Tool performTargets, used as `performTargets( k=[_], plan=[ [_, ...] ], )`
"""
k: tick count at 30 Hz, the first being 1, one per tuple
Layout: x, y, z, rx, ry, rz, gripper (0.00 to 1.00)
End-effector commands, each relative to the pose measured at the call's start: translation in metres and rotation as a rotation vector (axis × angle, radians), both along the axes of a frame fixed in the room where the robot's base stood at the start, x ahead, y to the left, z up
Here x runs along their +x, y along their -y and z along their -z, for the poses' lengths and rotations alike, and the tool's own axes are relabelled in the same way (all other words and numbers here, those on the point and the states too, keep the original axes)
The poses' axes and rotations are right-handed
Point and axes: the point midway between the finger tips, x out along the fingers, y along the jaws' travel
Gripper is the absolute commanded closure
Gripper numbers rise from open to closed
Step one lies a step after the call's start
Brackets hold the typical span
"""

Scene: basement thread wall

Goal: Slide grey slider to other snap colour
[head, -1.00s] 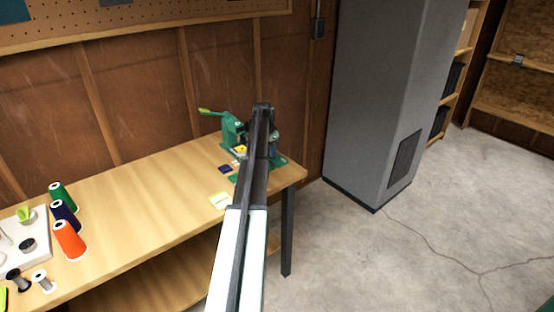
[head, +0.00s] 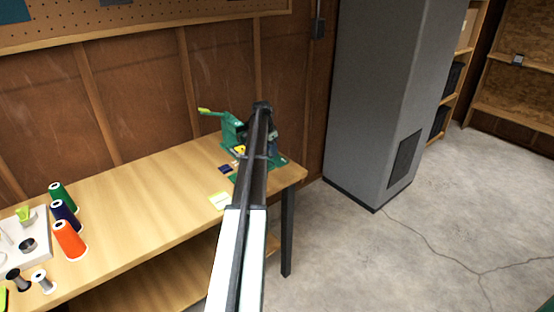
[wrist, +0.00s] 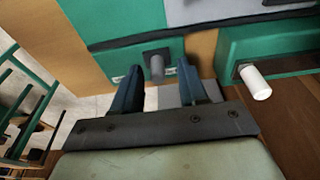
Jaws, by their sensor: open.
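The green press (head: 234,128) stands at the right end of the wooden bench, partly hidden behind my arm. In the wrist view its green body (wrist: 140,60) fills the upper part. A small grey knob, seemingly the grey slider (wrist: 155,62), sticks out from a dark slot in that body. My gripper (wrist: 158,78) is open, with one dark blue finger on each side of the knob. Gaps show between the knob and both fingers, and I cannot tell how deep it sits between them. In the head view the gripper is hidden by my arm.
A white cylinder (wrist: 255,82) sticks out from the green part at the right of the wrist view. Small coloured cards (head: 218,200) lie by the press. Thread spools (head: 68,240) stand at the bench's left. The middle of the bench (head: 150,205) is clear. A grey cabinet (head: 375,100) stands right.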

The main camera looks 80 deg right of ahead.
Motion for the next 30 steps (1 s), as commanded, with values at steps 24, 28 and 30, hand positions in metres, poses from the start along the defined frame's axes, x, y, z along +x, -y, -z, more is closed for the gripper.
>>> performTargets(
  k=[24,28,30],
  plan=[
    [0.000,0.000,-0.058,0.000,0.000,0.000,0.57],
    [0.000,0.000,-0.058,0.000,0.000,0.000,0.57],
    [0.000,0.000,-0.059,0.000,0.000,0.000,0.57]
  ],
)
